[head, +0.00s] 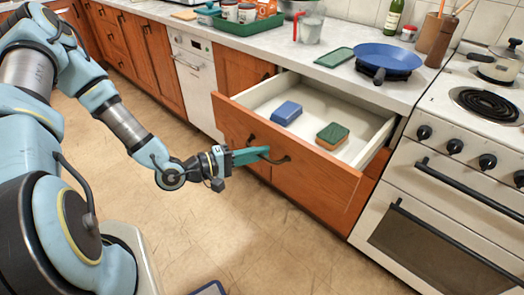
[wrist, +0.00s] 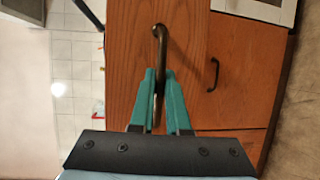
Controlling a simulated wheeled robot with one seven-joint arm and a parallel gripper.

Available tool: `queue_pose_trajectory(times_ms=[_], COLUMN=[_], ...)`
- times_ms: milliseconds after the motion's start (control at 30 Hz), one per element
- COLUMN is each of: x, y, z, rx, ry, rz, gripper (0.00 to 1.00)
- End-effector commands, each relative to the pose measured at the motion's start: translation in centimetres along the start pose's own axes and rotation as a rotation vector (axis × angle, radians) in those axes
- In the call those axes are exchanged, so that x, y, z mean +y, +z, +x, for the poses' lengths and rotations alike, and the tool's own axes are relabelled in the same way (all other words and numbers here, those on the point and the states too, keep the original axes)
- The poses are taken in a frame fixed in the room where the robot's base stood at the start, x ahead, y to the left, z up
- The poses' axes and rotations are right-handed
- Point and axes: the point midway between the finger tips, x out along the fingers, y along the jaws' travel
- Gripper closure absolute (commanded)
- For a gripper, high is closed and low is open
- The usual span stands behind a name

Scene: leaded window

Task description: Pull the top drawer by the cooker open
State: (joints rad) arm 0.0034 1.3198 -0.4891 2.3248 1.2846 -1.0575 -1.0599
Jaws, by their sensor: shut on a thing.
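The top drawer (head: 295,165) by the cooker (head: 455,165) stands well open, its orange-brown wooden front pulled out from the counter. Its white inside holds a blue block-shaped thing (head: 286,112) and a green-and-brown sponge (head: 332,136). My gripper (head: 262,155) is at the drawer front, with its teal fingers shut on the dark curved drawer handle (head: 276,160). In the wrist view the handle (wrist: 160,45) runs down between the two fingers (wrist: 160,95). The part of the handle between the fingers is partly hidden.
A blue pan (head: 388,57) and a green board (head: 334,57) lie on the counter above the drawer. A green tray (head: 250,25) stands further left. A cupboard handle (wrist: 213,75) shows beside the drawer front in the wrist view. The floor (head: 215,235) before the drawer is clear.

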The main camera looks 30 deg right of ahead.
Motion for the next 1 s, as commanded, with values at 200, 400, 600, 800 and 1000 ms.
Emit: queue_pose_trajectory(times_ms=[200,400,600,800,1000], x=[-0.1,-0.1,0.0,-0.1,-0.3], y=[-0.1,-0.1,-0.1,-0.1,-0.2], z=[-0.1,0.0,0.0,-0.2,-2.8], rx=[0.002,0.001,0.001,0.001,0.005], ry=[-0.003,-0.002,-0.001,-0.001,-0.001], rz=[0.000,0.000,0.000,0.000,0.000], gripper=[1.00,0.68,0.56,0.56,0.56])
